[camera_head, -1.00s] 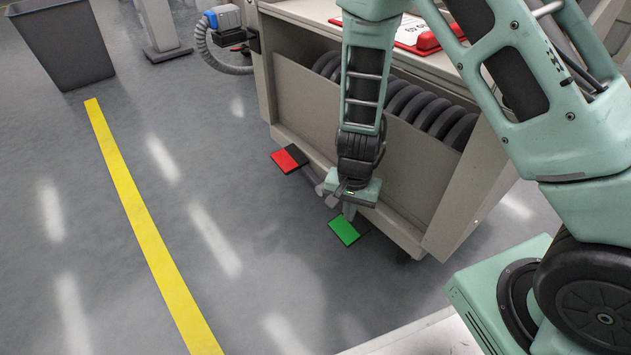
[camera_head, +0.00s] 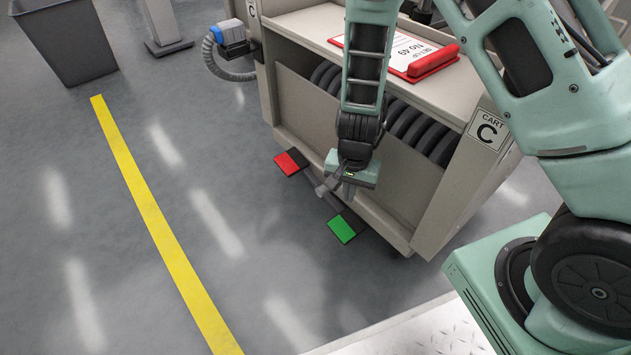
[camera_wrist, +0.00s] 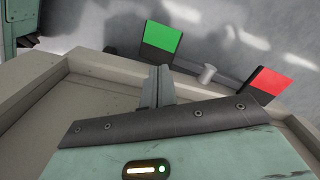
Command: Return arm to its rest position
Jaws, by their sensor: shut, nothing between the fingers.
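My gripper (camera_head: 347,190) points down in front of cart C (camera_head: 415,195), on its pedal side. It also shows in the wrist view (camera_wrist: 157,88), with its two narrow fingers together and nothing between them. A green pedal (camera_head: 343,229) and a red pedal (camera_head: 288,163) stick out low from the cart over the floor. In the wrist view, the green pedal (camera_wrist: 160,42) lies beyond the fingertips and the red pedal (camera_wrist: 270,85) is to the right. The gripper appears apart from both pedals. My arm is bent, reaching across the cart's top.
A red clipboard (camera_head: 433,61) with a paper lies on the cart's top. Several black reels (camera_head: 410,122) stand in the cart. A grey bin (camera_head: 66,40) stands far left. The floor around the yellow line (camera_head: 150,200) is clear.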

